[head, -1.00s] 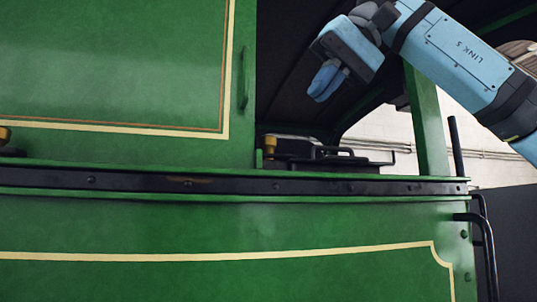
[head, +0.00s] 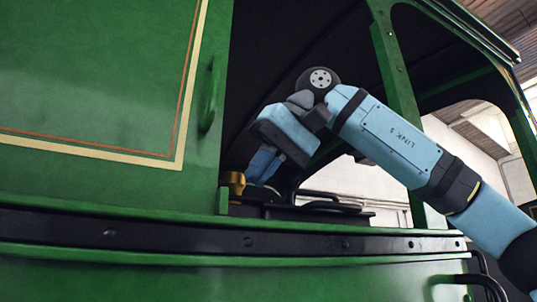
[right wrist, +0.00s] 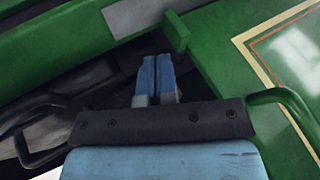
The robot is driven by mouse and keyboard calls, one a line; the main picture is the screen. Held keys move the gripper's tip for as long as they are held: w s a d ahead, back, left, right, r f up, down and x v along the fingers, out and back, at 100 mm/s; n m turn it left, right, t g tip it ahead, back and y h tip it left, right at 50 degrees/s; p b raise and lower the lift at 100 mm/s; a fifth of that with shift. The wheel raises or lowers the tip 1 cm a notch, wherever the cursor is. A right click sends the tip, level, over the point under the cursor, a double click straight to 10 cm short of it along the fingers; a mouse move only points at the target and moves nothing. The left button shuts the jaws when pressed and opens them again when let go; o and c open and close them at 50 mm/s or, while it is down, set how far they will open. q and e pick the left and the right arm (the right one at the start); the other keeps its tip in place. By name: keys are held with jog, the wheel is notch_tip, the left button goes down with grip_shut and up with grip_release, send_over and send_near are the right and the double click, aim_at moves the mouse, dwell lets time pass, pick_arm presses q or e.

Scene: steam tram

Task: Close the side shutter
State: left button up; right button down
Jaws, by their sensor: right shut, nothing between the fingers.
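The side shutter (head: 95,80) is a green panel with cream and orange lining, at the left of the head view. It covers the left part of the cab side; a dark opening shows to its right. Its green handle (head: 212,95) stands upright near its right edge. In the right wrist view the shutter (right wrist: 285,50) is at the right, with its handle (right wrist: 283,98) below. My right gripper (head: 263,165) is shut and empty, inside the opening's line just right of the shutter's edge, apart from the handle. My left gripper is not in view.
A brass fitting (head: 233,183) stands on the sill close to my right fingers. A dark rail (head: 250,241) runs below the opening. A green post (head: 395,80) bounds the opening at right, behind my right arm. Dark bars (head: 325,208) lie beyond the sill.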

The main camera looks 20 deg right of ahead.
aim_at(240, 197)
jog(key=x, duration=0.2)
jog(key=w+x, duration=0.1)
jog(key=x, duration=0.2)
jog(key=shift+d+r+p, duration=0.15)
jog(key=shift+p, duration=0.15)
jog(key=shift+s, duration=0.3)
jog(key=shift+w, duration=0.15)
